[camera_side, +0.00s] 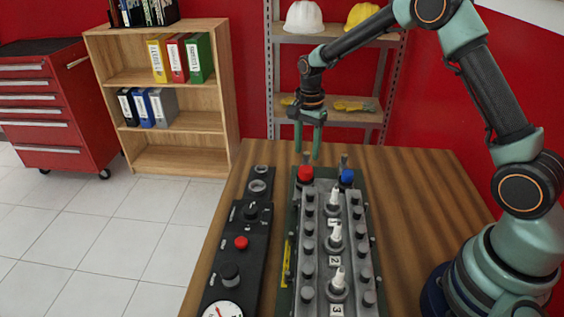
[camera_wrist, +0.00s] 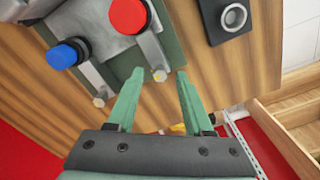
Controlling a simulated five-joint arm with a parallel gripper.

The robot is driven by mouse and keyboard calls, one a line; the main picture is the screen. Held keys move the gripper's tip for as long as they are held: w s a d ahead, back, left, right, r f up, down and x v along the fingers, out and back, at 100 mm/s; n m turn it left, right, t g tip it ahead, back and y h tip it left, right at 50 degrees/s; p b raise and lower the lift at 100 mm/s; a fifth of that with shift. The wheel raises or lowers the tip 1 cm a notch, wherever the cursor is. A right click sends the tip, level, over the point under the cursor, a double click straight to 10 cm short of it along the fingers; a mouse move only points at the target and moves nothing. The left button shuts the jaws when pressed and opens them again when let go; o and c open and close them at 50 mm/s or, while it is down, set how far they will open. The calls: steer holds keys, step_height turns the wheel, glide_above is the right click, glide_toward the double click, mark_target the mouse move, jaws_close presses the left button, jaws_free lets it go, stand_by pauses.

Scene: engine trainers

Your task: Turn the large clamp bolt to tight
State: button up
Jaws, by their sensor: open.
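Two clamp bolts stand at the far end of the engine block (camera_side: 321,200). One bolt (camera_wrist: 160,76) is on a grey clamp beside the red cap (camera_side: 305,173); the other bolt (camera_wrist: 99,102) is beside the blue cap (camera_side: 347,176). I cannot tell from size which is the large one. My gripper (camera_side: 307,153) is open and empty, pointing down over the block's far end near the red cap. In the wrist view its fingertips (camera_wrist: 160,72) appear on either side of the red-side bolt; contact is not visible.
A black control panel (camera_side: 223,274) with a red button (camera_side: 241,243) and a gauge (camera_side: 222,310) lies left of the block. Several white plugs stand along the block's middle. The table (camera_side: 420,200) is clear to the right. Shelves stand behind the table.

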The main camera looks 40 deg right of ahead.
mark_target(306, 153)
step_height(306, 153, up, 12)
steer(key=shift+f, duration=0.2)
stand_by(0.4)
steer(key=s+a+r+n+t, duration=0.2)
steer(key=s+r+n+t, duration=0.1)
steer(key=s+r+n, duration=0.5)
steer(key=s+a+f+n+t, duration=0.1)
steer(key=s+a+n+t, duration=0.1)
steer(key=s+n, duration=0.5)
steer(key=s, duration=0.5)
steer(key=shift+f+t, duration=0.3)
steer(key=shift+f, duration=0.05)
